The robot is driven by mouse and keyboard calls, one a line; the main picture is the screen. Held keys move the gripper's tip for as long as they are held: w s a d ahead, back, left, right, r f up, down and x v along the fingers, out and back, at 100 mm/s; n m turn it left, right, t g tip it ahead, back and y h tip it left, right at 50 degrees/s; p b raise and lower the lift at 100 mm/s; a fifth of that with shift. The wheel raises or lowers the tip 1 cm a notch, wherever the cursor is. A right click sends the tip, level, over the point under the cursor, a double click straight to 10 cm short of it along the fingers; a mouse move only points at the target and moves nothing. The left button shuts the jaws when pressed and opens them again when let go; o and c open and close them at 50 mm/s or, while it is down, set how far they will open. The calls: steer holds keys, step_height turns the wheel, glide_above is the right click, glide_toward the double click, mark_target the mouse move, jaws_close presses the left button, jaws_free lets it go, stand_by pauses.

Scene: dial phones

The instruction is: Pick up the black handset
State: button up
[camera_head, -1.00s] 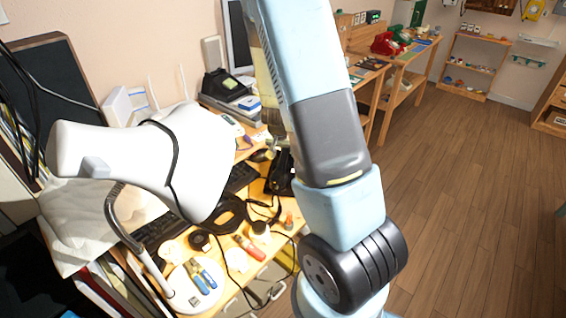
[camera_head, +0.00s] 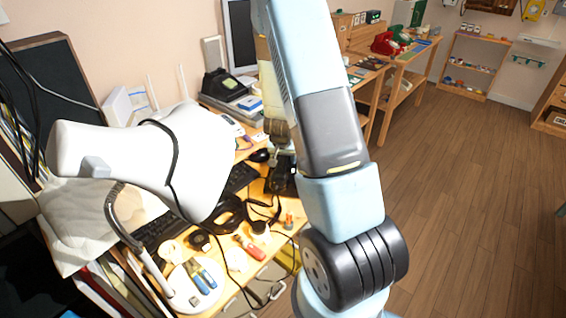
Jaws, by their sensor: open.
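A black dial phone (camera_head: 281,177) stands on the desk below my gripper, partly hidden by my arm. A dark curved piece (camera_head: 229,214), which looks like a black handset, lies on the desk to its left, partly hidden by the white lamp head. A cord runs near both. My gripper (camera_head: 279,146) is small and partly hidden by my arm; it is open, above the back of the black phone and apart from the curved piece. I see nothing held in it.
The white desk lamp (camera_head: 145,160) blocks much of the desk's left side. A keyboard (camera_head: 240,177), red-handled tool (camera_head: 249,246) and several small items crowd the desk. Another black phone (camera_head: 220,84) stands at the back. Open floor (camera_head: 460,210) lies to the right.

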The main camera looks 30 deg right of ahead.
jaws_close()
stand_by(0.5)
